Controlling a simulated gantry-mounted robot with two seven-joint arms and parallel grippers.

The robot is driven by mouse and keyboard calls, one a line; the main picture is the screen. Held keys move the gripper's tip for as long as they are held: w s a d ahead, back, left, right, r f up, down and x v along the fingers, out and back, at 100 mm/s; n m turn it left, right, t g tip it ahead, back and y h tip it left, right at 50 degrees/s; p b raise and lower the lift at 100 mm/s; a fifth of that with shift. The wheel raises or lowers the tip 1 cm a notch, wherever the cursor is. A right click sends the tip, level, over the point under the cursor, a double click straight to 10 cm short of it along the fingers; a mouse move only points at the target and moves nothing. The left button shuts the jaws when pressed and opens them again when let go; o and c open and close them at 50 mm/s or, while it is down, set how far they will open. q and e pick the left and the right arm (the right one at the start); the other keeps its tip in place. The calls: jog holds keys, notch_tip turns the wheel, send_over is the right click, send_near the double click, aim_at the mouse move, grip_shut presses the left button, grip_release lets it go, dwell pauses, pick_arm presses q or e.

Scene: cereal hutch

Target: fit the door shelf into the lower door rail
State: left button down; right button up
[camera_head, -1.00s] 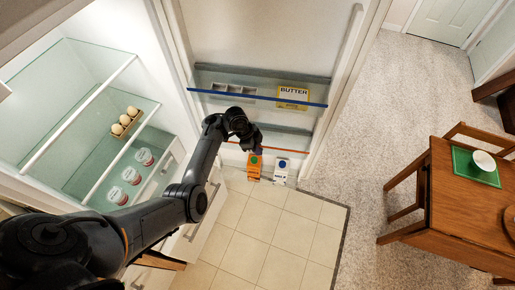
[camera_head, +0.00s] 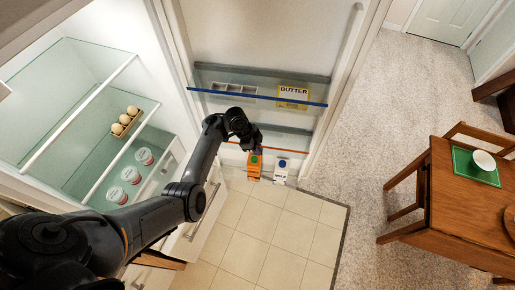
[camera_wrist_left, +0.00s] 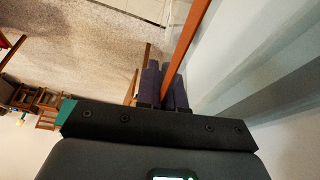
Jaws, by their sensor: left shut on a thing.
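The door shelf is a clear shelf with an orange front strip (camera_head: 292,150), low on the open fridge door. A grey band, likely the lower door rail (camera_head: 292,130), runs across the door just behind it. My left gripper (camera_head: 256,150) is at the shelf's front, left of its middle. In the left wrist view its dark fingers (camera_wrist_left: 165,88) are shut on the shelf at the orange strip (camera_wrist_left: 188,42). The gripper hides part of the shelf. I cannot tell whether the shelf sits in the rail or just in front of it. My right gripper is not in view.
An upper shelf with a blue strip (camera_head: 220,93) holds a butter box (camera_head: 293,94) and a grey tray. An orange carton (camera_head: 254,171) and a white carton (camera_head: 281,172) stand below the orange strip. Fridge shelves are left; a wooden table (camera_head: 455,220) is right.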

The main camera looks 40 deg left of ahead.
pick_arm(q)
jog(key=shift+f, duration=0.1)
dwell(0.3)
jog(key=c, duration=1.2)
grip_release()
jog(key=shift+a+r, duration=0.15)
jog(key=shift+r, duration=0.25)
jog(key=s+a, duration=0.2)
jog(key=a, duration=0.1)
jog(key=s+a, duration=0.2)
jog(key=a, duration=0.2)
jog(key=s+a, duration=0.2)
jog(key=a, duration=0.1)
jog(key=shift+s+a+r, duration=0.15)
jog(key=shift+s+a, duration=0.05)
